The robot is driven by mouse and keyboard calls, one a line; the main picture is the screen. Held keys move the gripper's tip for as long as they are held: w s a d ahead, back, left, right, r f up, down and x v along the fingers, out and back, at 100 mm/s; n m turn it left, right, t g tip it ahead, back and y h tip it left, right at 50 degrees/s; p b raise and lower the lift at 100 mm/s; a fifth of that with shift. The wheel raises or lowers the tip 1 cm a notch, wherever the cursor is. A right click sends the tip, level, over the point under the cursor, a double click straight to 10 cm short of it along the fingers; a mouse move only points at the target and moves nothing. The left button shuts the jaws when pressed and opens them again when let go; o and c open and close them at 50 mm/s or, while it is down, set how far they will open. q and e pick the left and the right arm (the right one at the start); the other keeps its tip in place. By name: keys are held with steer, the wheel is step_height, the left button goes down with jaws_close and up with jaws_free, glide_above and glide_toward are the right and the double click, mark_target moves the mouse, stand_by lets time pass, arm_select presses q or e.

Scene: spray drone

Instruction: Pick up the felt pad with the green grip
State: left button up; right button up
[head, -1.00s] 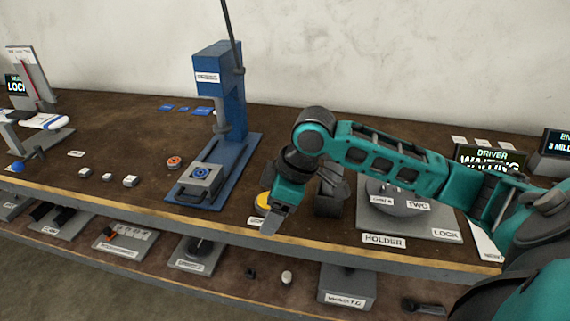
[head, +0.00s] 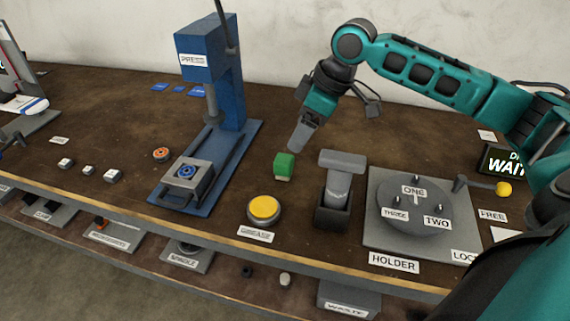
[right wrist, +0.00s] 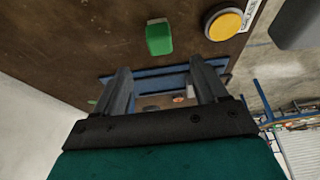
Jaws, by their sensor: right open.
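The felt pad with the green grip (head: 285,165) stands on the brown bench, behind the yellow-topped grease tin and left of the grey holder tool. Its green block sits on a thin pale base. It also shows in the right wrist view (right wrist: 159,39), apart from the fingers. My right gripper (head: 298,147) is just above and behind the pad in the head view, open and empty. Its two fingers (right wrist: 165,77) are spread in the right wrist view. My left gripper is not in view.
The yellow grease tin (head: 264,209) stands in front of the pad. A blue press (head: 230,100) stands to the left. A grey tool in a dark stand (head: 340,180) and a round holder plate (head: 380,238) stand to the right. Bench is clear behind the pad.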

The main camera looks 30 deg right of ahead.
mark_target(284, 158)
steer(key=b+x, duration=0.1)
steer(key=x, duration=0.9)
steer(key=shift+w, duration=0.1)
steer(key=c, duration=1.1)
